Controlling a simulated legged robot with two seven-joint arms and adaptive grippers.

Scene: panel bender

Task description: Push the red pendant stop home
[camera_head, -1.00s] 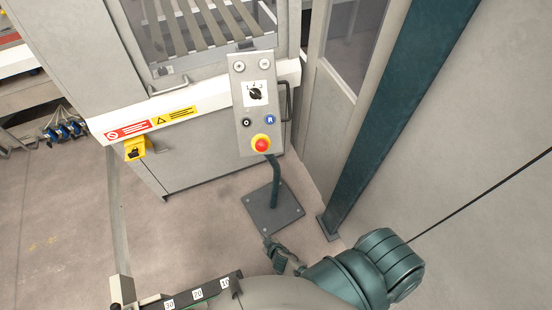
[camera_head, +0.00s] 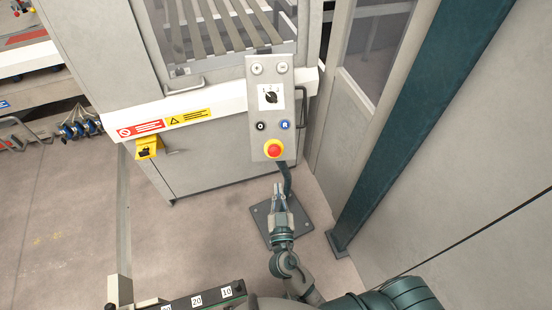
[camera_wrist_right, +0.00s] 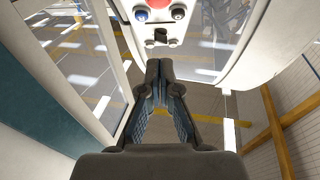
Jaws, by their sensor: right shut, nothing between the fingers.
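There the red button (camera_wrist_right: 157,3) is cut off by the top edge. My left gripper is not in view.
The panel also carries a black rotary selector (camera_head: 271,97), a black button (camera_head: 260,126) and a blue button (camera_head: 285,125). The pendant's base plate (camera_head: 262,222) is on the floor. A dark green post (camera_head: 390,120) stands right of it. Open floor (camera_head: 70,220) lies left.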

